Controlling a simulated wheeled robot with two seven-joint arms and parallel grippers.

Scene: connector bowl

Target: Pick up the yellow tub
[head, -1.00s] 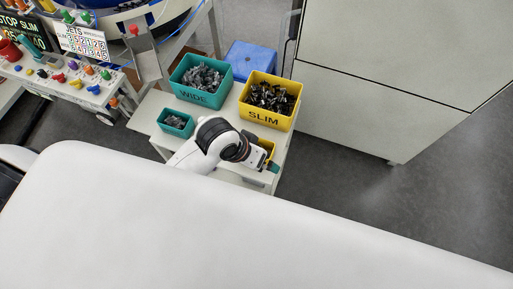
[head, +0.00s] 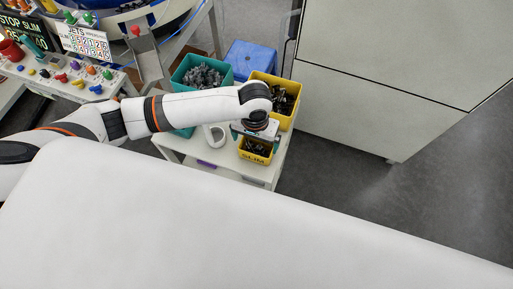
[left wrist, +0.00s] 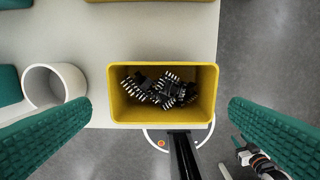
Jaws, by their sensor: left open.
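The small yellow tub (head: 254,157), marked SLIM, stands at the front right of the white stand and holds dark connectors. In the left wrist view the yellow tub (left wrist: 161,121) is seen from above, upright, with black and silver connectors inside. My left gripper (head: 255,133) is above the tub and points down. Its two green fingers are wide apart, one to each side of the tub in the left wrist view, with gaps between them and its walls. The gripper hides the tub's rear part in the head view.
A white ring-like cup (head: 215,136) stands left of the tub. Behind are a large yellow SLIM bin (head: 286,122), a teal bin (head: 187,72) and a blue box (head: 250,60). The stand's edge (head: 228,173) is close to the tub. A grey cabinet (head: 390,70) is at right.

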